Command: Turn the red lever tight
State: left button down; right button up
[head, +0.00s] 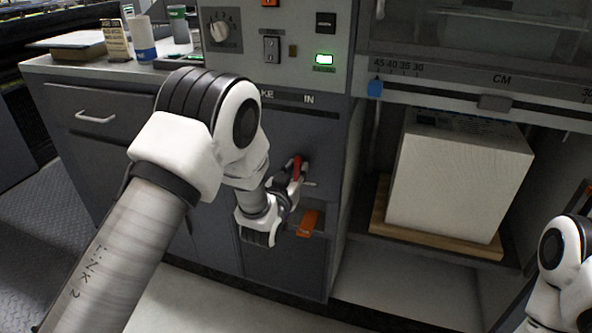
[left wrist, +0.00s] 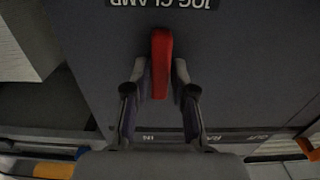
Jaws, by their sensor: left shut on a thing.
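The red lever (head: 297,167) is on the grey front panel of the machine, below the control panel. In the left wrist view the red lever (left wrist: 161,62) stands between the two fingers of my left gripper (left wrist: 160,85), upright in that picture. My left gripper (head: 293,178) is shut on the lever, and it partly hides the lever in the head view. My right arm shows at the lower right edge of the head view, but its gripper is out of the picture.
An orange handle (head: 309,223) is just below the lever. A large white paper stack (head: 455,185) stands on a wooden board (head: 440,239) in the bay to the right. A grey cabinet (head: 75,93) with cans on top is at the left.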

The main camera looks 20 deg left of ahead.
pick_arm(q)
jog(key=shift+m, duration=0.3)
jog(key=m, duration=0.4)
jog(key=shift+d+p, duration=0.15)
jog(key=shift+p, duration=0.15)
jog(key=shift+d+f+m, duration=0.1)
jog(key=shift+f+m, duration=0.05)
jog(key=shift+m, duration=2.1)
jog(key=shift+d+f+m, duration=0.1)
jog(key=shift+m, duration=2.1)
jog(key=shift+f+m, duration=0.15)
jog(key=shift+m, duration=2.1)
jog(key=c, duration=1.1)
grip_release()
